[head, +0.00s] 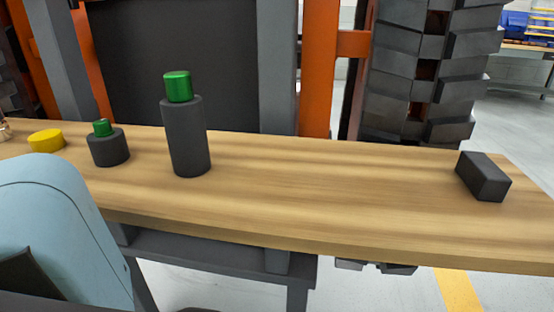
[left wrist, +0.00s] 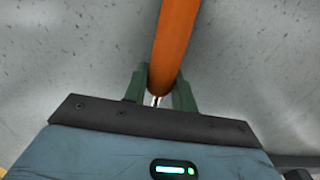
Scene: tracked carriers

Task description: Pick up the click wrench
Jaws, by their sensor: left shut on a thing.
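In the left wrist view, an orange rounded bar, apparently the handle of the click wrench (left wrist: 175,40), runs up from between the two green fingers of my left gripper (left wrist: 159,92). The fingers are shut on its lower end, where a small piece of bright metal shows. The rest of the wrench is out of view or hidden by the gripper body. Behind it is only speckled grey floor. In the head view the left gripper itself is not visible. My right gripper is in neither view.
The bench's middle right is clear. Orange posts (head: 318,70) rise behind.

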